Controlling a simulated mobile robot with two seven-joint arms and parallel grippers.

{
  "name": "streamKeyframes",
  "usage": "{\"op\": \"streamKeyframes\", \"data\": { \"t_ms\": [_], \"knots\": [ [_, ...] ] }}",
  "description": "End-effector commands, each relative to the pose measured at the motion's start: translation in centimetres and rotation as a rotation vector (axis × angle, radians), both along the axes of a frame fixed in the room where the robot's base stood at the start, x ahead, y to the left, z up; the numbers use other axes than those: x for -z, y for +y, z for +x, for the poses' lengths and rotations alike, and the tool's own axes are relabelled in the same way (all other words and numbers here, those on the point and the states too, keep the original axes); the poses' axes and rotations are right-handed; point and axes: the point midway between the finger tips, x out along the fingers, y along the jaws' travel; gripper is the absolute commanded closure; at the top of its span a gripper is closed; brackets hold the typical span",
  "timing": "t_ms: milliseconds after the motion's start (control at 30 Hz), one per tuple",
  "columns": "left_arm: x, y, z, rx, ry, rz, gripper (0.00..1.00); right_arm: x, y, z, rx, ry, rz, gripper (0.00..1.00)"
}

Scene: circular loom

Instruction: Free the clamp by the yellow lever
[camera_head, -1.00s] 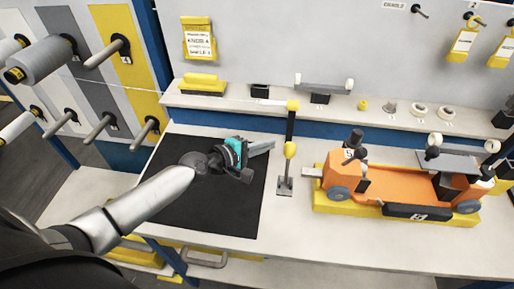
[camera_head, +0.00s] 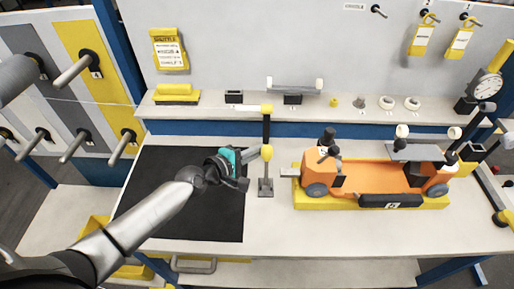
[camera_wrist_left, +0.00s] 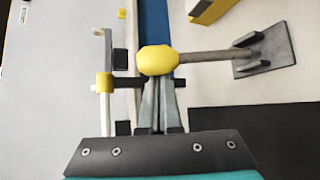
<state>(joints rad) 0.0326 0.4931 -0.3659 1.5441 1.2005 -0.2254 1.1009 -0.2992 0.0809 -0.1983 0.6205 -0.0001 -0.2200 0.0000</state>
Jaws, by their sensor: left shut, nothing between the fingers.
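I cannot tell which part is the clamp's jaw. My left gripper (camera_head: 254,153) is shut and empty, its fingertips at the knob's left side. In the left wrist view, the fingers (camera_wrist_left: 161,100) point at the yellow knob (camera_wrist_left: 158,60), their tips very close to it or touching; I cannot tell which. My right gripper is not in view.
An orange cart (camera_head: 370,178) on a yellow base stands close right of the post. A black mat (camera_head: 165,215) lies under my left arm. A shelf (camera_head: 210,112) with small parts runs behind. The front of the table is clear.

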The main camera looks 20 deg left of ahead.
Motion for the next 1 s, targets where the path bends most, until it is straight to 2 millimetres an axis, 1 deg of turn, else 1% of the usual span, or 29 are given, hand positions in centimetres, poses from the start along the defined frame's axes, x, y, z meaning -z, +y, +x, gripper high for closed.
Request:
{"op": "streamKeyframes", "data": {
  "t_ms": [267, 567, 667, 767, 1000],
  "knots": [
    [0.1, 0.0, -0.1, 0.0, -0.008, 0.002, 1.0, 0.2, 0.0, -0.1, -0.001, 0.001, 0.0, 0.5],
    [0.0, -0.2, -0.8, 0.001, -0.086, 0.025, 1.0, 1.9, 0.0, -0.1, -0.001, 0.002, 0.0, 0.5],
    [-0.1, -0.4, -1.3, 0.002, -0.132, 0.037, 1.0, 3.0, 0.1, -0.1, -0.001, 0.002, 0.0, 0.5],
    [-0.1, -0.6, -1.9, 0.003, -0.194, 0.056, 1.0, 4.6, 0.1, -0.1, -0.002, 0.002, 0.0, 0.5],
    [-0.4, -1.1, -3.6, 0.004, -0.365, 0.105, 1.0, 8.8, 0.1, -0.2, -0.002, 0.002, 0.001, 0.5]
  ]
}}
